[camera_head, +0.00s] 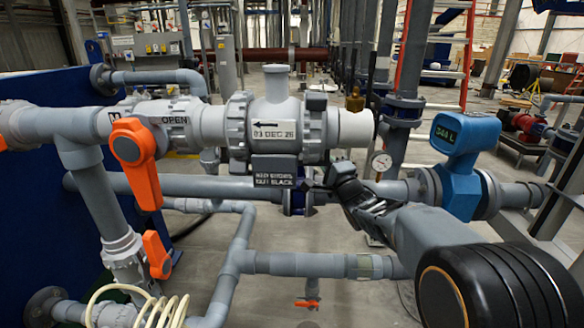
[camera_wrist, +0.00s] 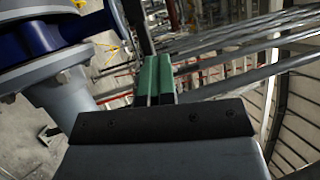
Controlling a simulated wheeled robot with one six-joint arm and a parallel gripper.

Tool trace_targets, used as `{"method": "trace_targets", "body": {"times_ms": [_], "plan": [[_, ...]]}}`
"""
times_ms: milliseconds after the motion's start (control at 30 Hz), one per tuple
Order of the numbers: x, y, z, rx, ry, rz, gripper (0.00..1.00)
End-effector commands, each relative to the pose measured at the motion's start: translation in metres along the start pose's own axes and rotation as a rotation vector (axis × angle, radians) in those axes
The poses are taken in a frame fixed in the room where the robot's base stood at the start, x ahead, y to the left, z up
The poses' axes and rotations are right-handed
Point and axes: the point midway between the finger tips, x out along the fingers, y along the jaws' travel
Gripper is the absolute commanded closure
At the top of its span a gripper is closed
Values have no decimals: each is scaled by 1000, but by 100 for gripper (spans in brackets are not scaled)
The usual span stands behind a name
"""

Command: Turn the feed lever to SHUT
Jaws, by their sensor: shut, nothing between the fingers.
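A large orange lever (camera_head: 137,160) hangs down from a grey valve on the upper pipe at left, beside a label reading OPEN (camera_head: 174,120). No label in view names it as the feed lever. A second, smaller orange lever (camera_head: 157,256) sits lower on the vertical branch.
A coiled cream hose (camera_head: 150,308) lies lower left. A small orange handle (camera_head: 307,303) is low centre.

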Motion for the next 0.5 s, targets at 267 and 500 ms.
{"method": "trace_targets", "body": {"times_ms": [267,500], "plan": [[0,2,25,1,-3,-1,100],[4,2,45,0,-3,-2,100]]}}
